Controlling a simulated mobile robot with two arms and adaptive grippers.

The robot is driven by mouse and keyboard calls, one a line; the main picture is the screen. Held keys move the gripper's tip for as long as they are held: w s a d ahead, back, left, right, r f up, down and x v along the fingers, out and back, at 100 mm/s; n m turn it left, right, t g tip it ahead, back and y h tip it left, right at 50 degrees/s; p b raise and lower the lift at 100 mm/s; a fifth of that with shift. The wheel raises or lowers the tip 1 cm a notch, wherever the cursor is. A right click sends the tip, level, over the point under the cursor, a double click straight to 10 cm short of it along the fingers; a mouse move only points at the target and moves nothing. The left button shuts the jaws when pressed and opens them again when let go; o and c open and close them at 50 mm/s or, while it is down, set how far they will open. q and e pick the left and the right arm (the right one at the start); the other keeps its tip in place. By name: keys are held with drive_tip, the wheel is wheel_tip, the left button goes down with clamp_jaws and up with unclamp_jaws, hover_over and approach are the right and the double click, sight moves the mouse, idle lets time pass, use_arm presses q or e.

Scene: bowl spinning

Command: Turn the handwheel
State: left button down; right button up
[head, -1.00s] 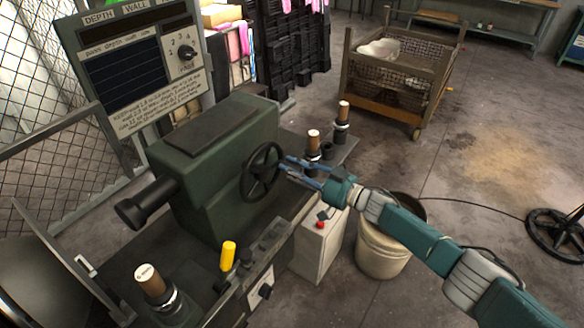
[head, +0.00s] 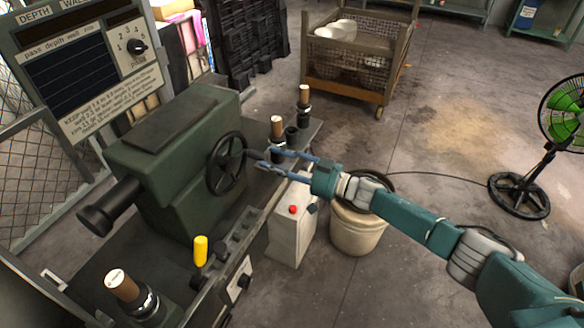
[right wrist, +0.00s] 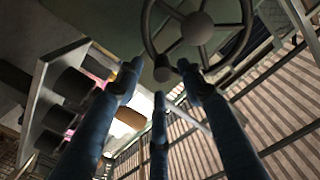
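The handwheel (head: 227,163) is a dark spoked wheel on the side of a green machine housing (head: 172,150). In the right wrist view the handwheel (right wrist: 198,28) shows at the top, with a short handle knob (right wrist: 165,72) on its lower rim. My right gripper (head: 261,156) is open, its blue fingers pointing at the wheel's right rim. In the right wrist view its three fingers (right wrist: 160,80) are spread around the knob's area, with nothing clearly gripped. I cannot tell whether a fingertip touches the wheel. My left gripper is not in view.
A yellow handle (head: 200,250) and capped posts (head: 304,100) stand around the machine. A white box with a red button (head: 293,209) and a bucket (head: 357,235) stand below my right arm. A mesh cart (head: 355,65) and a green fan (head: 565,110) stand beyond. Floor between is open.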

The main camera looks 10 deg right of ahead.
drive_tip(key=v, duration=0.6)
drive_tip(key=shift+s+d, duration=0.1)
